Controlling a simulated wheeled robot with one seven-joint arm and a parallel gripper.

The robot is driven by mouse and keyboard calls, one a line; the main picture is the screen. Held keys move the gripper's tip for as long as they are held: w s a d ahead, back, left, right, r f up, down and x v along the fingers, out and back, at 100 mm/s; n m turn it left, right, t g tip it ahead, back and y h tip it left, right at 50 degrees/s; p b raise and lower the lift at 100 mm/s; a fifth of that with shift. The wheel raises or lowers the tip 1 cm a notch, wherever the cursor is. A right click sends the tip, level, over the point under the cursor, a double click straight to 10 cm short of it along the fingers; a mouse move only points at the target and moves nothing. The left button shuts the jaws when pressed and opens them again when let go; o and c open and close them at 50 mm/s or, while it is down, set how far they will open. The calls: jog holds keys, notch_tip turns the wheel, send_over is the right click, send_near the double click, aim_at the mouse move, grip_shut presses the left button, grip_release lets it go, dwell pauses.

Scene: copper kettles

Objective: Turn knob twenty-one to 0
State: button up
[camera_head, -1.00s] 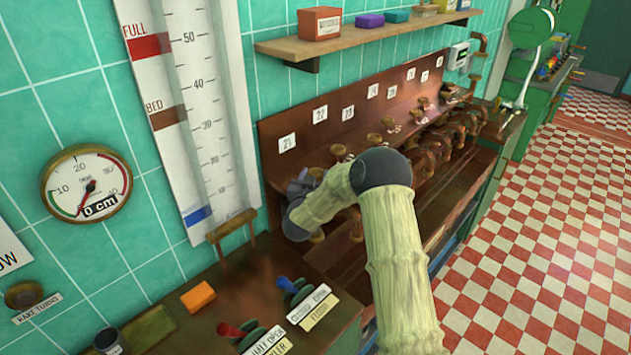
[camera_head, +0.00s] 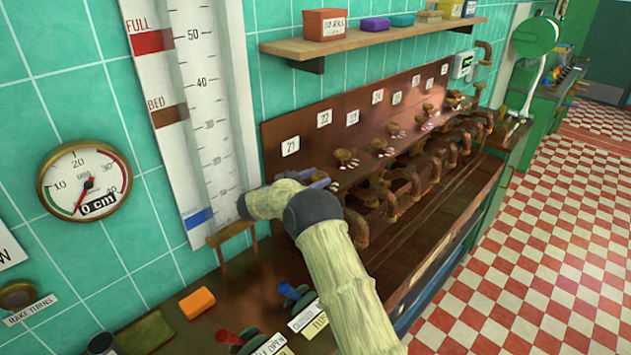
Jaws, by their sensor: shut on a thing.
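The label of knob twenty-one (camera_head: 290,146) is on the sloping wooden panel, at the left end of the row. The knob itself is hidden behind my arm and hand, so I cannot see where it points. My gripper (camera_head: 318,180) shows only as a small grey-purple piece below that label, beyond my pale arm. It is shut at the place of knob twenty-one; its fingertips are mostly hidden.
A neighbouring brown knob (camera_head: 345,157) stands just right of my gripper, with more knobs and curved copper pipes (camera_head: 405,178) beyond. A wooden shelf (camera_head: 370,42) hangs above. A tall white gauge board (camera_head: 205,100) is at left. An orange block (camera_head: 197,303) lies on the near counter.

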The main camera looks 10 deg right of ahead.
aim_at(314, 177)
jog(key=shift+w+m+g+h, duration=0.1)
jog(key=shift+m+g+h, duration=0.2)
jog(key=shift+m+g, duration=0.15)
jog(key=o, duration=1)
notch_tip(314, 177, up, 10)
jog(key=shift+a+f+b, duration=0.1)
jog(key=shift+f+b, duration=0.15)
jog(key=shift+b, duration=0.8)
jog(key=shift+r, duration=0.25)
